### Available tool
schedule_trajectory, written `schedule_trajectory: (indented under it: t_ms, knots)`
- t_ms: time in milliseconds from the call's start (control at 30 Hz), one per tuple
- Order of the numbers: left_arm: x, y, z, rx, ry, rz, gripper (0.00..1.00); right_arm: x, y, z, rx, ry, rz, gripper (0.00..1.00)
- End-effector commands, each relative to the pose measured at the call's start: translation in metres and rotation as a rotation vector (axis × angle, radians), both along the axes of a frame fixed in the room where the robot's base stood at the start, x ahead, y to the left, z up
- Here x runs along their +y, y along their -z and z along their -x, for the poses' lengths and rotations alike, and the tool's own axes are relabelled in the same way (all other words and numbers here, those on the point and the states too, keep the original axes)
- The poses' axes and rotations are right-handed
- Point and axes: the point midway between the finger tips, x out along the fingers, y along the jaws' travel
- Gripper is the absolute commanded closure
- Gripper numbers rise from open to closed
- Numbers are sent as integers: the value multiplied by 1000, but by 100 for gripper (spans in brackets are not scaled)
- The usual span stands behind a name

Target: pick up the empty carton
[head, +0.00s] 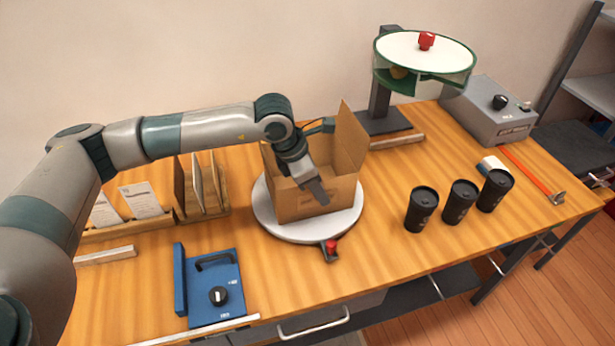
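The brown cardboard carton (300,206) stands open on a round white turntable (262,222) in the middle of the bench. Its right flap stands up. My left gripper (316,190) reaches down over the carton from the left and is at its near wall. A dark finger shows against the outside of that wall. The other finger is not clearly seen, so I cannot tell whether the gripper is closed on the wall. The gripper and wrist hide part of the carton's inside. My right gripper is not in view.
Several black cups, one a lidded cup (421,210), stand right of the turntable. A blue device (213,285) lies front left. A card rack (203,190) is behind it. A round green-rimmed machine (424,55) and a grey box (490,112) stand at the back right.

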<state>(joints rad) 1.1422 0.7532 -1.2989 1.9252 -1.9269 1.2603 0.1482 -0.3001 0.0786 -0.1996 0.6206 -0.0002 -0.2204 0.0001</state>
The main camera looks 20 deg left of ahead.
Motion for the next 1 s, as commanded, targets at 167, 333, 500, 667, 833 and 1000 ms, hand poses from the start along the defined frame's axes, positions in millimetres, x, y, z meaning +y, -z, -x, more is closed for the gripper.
schedule_trajectory:
  t_ms: [167, 333, 500, 667, 833, 1000]
  knots:
    - [-6, 17, -2, 3, 0, 0, 75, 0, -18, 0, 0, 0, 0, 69]
    - [-10, 30, -5, 2, -1, 0, 75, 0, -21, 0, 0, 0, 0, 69]
    - [-10, 32, -5, 0, 0, 0, 75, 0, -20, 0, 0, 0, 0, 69]
    - [-10, 31, -6, 0, 0, 0, 75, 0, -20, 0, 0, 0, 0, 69]
    - [-10, 31, -6, -1, 0, 1, 80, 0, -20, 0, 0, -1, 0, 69]
    - [-10, 31, -6, 0, 0, 0, 100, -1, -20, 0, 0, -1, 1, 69]
